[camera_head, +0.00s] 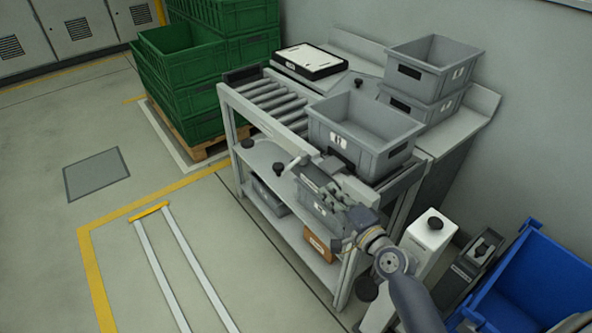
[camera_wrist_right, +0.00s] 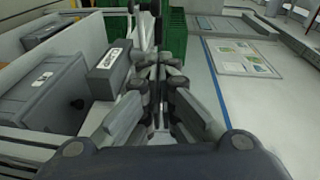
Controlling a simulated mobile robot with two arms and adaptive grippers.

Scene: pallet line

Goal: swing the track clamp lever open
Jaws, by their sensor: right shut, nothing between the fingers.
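The track clamp (camera_head: 302,160) sits on the front rail of the roller track, beside the grey crate. I cannot clearly make out its lever in the head view. In the right wrist view a grey block with a white label (camera_wrist_right: 108,68) stands just left of my fingers, and a grey upright bar (camera_wrist_right: 146,28) rises beyond the fingertips. My right gripper (camera_head: 330,190) is shut and empty, close to the rail in front of the crate; its fingers also show in the right wrist view (camera_wrist_right: 156,70). I cannot tell whether it touches the lever. My left gripper is out of view.
A grey crate (camera_head: 362,130) stands on the track, with grey crates (camera_head: 432,65) stacked behind. Green crates (camera_head: 205,60) stand on a pallet at the left. A blue bin (camera_head: 535,285) is at the lower right.

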